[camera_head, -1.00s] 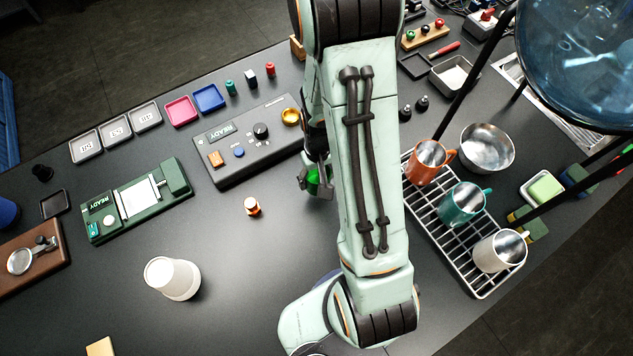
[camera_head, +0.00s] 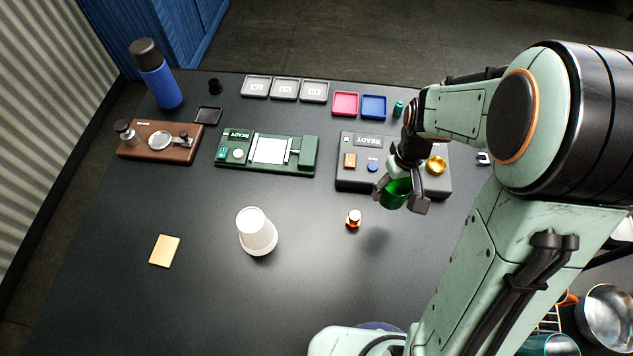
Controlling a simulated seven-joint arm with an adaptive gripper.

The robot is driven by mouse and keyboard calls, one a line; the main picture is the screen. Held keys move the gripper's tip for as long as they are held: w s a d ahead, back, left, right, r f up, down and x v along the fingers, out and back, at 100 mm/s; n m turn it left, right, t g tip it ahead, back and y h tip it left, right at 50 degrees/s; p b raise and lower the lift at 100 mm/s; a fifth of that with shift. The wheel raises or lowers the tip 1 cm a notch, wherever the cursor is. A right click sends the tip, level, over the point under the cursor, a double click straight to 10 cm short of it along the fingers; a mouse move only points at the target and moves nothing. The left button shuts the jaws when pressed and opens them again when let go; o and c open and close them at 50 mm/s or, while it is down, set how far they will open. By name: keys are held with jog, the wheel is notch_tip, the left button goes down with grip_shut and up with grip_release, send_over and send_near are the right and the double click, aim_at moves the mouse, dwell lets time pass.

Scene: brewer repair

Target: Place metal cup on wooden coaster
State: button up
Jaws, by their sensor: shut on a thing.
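The wooden coaster (camera_head: 164,251) is a small light tan square lying flat and bare on the dark table at the lower left. My gripper (camera_head: 402,197) is shut on a shiny green metal cup (camera_head: 395,194) and holds it above the table, in front of the grey control box. A shadow lies on the table below it. The fingers hide part of the cup. The coaster is well to the left of my gripper and nearer the front.
White stacked cups (camera_head: 257,232) stand between my gripper and the coaster. A small orange-and-white item (camera_head: 353,219) stands near the held cup. Table around the coaster is clear.

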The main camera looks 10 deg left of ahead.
jog(key=s+a+n, duration=0.3)
jog(key=a, duration=0.6)
jog(key=s+a+r+n, duration=0.1)
jog(key=s+a+n, duration=0.2)
jog(key=a, duration=0.6)
jog(key=s+a+r+n, duration=0.1)
jog(key=s+a+n, duration=0.2)
jog(key=a, duration=0.7)
jog(key=shift+n, duration=1)
jog(key=s+a+n, duration=0.3)
jog(key=s+a, duration=0.2)
jog(key=s, duration=0.4)
send_over(162, 250)
jog(key=d, duration=0.1)
jog(key=f, duration=0.9)
jog(key=shift+s+f, duration=0.15)
jog(key=shift+s, duration=0.05)
jog(key=shift+w+a+f, duration=0.15)
jog(key=shift+a+f, duration=0.2)
jog(key=shift+f, duration=0.1)
jog(key=shift+a+f, duration=0.1)
jog(key=shift+f, duration=1.5)
